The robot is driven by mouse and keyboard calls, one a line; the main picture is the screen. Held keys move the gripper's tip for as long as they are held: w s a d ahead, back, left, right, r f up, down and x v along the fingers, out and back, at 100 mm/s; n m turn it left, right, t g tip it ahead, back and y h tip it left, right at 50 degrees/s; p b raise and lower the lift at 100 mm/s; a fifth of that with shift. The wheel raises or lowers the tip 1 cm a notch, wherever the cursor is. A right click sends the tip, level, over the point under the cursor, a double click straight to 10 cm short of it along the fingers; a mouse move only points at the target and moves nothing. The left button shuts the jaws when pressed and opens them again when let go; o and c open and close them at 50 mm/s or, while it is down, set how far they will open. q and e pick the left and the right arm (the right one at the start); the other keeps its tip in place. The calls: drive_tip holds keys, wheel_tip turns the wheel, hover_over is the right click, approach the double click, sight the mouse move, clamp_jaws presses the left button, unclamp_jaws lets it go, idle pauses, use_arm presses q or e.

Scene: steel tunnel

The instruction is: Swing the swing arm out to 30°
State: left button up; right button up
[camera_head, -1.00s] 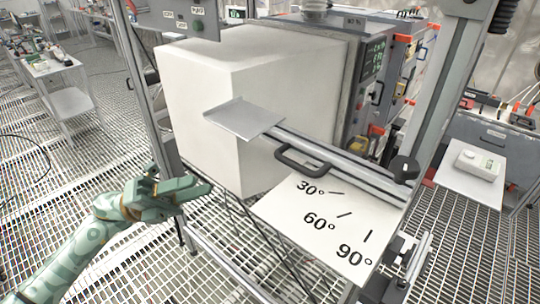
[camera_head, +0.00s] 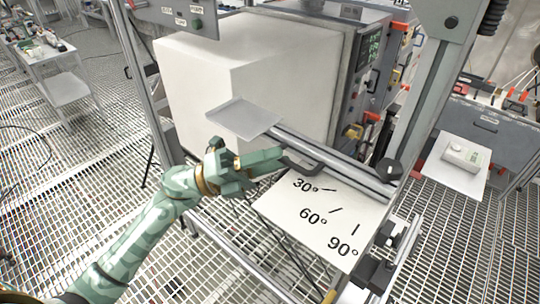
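The swing arm (camera_head: 335,163) is a grey metal bar running from a dark pivot knob (camera_head: 388,172) at the right to a flat grey plate (camera_head: 243,117) at its left end. The plate is in front of a large white block. A dark handle (camera_head: 306,168) sits on the bar's near side, partly hidden by my gripper. A white angle card (camera_head: 322,222) below has marks for 30°, 60° and 90°; the bar lies short of the 30° mark. My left gripper (camera_head: 281,160) is at the handle's left end. Its finger gap and any contact are unclear. My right gripper is out of view.
The white block (camera_head: 205,85) fills the space behind the plate. A grey upright post (camera_head: 425,95) stands beside the pivot. A side shelf at the right holds a small white device (camera_head: 462,154). Open grating floor (camera_head: 60,180) lies at the left.

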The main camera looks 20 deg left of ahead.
use_arm(q)
drive_tip(key=shift+c, duration=0.3)
clamp_jaws()
drive_tip(key=shift+s+n+t+y+p, duration=0.5)
drive_tip(key=shift+s+n+t+p, duration=0.25)
drive_tip(key=shift+s+t, duration=0.5)
drive_tip(key=shift+o, duration=0.3)
unclamp_jaws()
drive_tip(key=shift+w, duration=0.1)
